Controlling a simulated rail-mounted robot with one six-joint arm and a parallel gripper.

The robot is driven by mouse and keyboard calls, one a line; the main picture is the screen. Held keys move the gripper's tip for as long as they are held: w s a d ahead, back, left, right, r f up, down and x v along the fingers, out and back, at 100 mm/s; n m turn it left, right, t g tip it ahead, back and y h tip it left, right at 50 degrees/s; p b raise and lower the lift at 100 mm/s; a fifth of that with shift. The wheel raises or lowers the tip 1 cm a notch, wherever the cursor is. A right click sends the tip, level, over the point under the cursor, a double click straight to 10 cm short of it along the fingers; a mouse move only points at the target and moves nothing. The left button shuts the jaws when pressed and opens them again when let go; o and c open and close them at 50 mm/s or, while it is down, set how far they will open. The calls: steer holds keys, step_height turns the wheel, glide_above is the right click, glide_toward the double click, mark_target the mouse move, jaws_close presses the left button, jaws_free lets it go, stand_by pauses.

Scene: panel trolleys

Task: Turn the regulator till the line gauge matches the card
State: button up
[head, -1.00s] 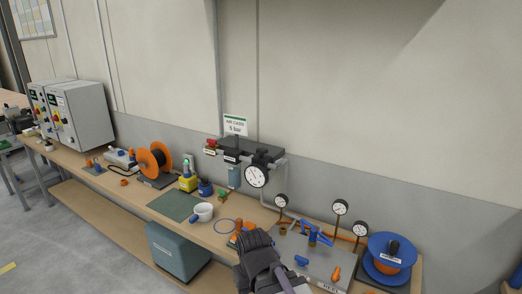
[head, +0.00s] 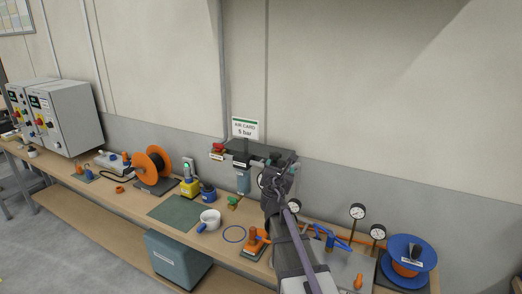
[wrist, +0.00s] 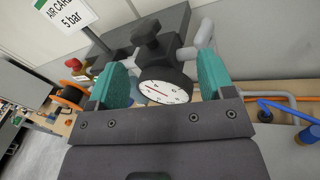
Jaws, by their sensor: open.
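The air card (head: 245,128) reads "5 bar" and stands above the regulator assembly; it also shows in the wrist view (wrist: 66,14). The regulator has a black lobed knob (wrist: 146,28) on top of a dark body. The round white line gauge (wrist: 167,92) sits below the knob, with a reddish mark or needle across it; its reading is too small to tell. My gripper (wrist: 161,62) is open, teal fingers on either side of the gauge and regulator body, not visibly touching. In the head view my gripper (head: 279,178) hides most of the regulator and its gauge.
A red-handled valve (head: 217,148) is left of the regulator. A panel with small gauges (head: 357,212) and a blue reel (head: 405,281) are at right.

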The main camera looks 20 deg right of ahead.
mark_target(275, 156)
steer(key=w+d+n, duration=0.1)
steer(key=w, duration=0.2)
steer(key=w+d+n+t+y, duration=0.1)
steer(key=w+n, duration=0.1)
steer(key=w, duration=0.1)
steer(key=w+d+n, duration=0.1)
steer(key=w, duration=0.3)
steer(key=shift+d+r+n+y, duration=0.15)
steer(key=shift+r+n+y, duration=0.15)
steer(key=shift+y, duration=0.1)
steer(key=c, duration=0.9)
